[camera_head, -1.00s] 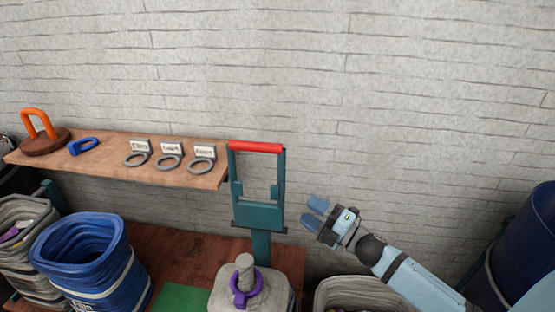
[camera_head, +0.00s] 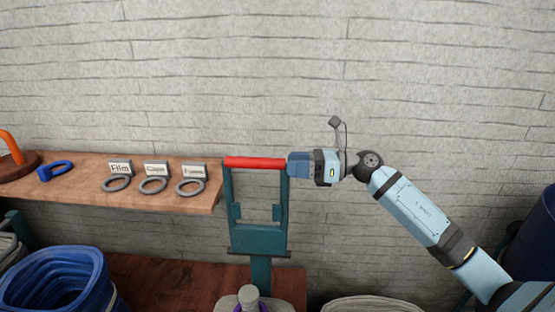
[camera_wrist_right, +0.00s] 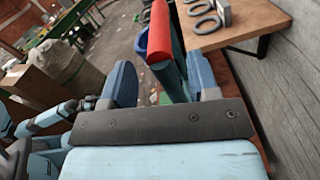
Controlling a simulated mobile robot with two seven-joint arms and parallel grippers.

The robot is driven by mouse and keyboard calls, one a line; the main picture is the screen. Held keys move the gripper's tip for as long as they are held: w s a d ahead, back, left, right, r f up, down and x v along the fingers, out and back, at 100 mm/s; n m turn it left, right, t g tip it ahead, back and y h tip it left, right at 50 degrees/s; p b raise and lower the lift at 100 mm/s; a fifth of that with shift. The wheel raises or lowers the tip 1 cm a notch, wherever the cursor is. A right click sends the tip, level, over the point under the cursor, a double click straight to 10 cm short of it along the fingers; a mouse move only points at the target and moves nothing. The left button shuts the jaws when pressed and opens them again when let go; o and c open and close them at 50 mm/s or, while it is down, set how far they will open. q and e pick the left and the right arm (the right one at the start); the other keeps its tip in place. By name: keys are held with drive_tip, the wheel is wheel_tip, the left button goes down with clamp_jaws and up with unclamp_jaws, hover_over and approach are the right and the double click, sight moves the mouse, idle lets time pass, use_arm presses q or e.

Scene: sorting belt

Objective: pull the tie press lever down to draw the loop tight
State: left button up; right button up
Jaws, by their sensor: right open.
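The tie press is a teal frame (camera_head: 258,238) on a post, with a red lever bar (camera_head: 254,163) across its top. My right gripper (camera_head: 291,164) is at the bar's right end, level with it. In the right wrist view its blue fingers (camera_wrist_right: 160,82) are open, with the red bar (camera_wrist_right: 158,35) lying in the gap between them; I cannot tell whether they touch it. Below the press, the neck of a grey sack (camera_head: 248,296) shows at the bottom edge. The loop around it is almost wholly out of frame. My left gripper is not in view.
A brick wall is behind. A dark blue barrel (camera_head: 540,240) is at the far right.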

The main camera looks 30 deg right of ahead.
sight(277, 169)
drive_tip(key=shift+p+x, duration=0.35)
drive_tip(key=shift+x, duration=1.95)
drive_tip(key=shift+s, duration=0.1)
drive_tip(key=shift+c, duration=0.3)
clamp_jaws()
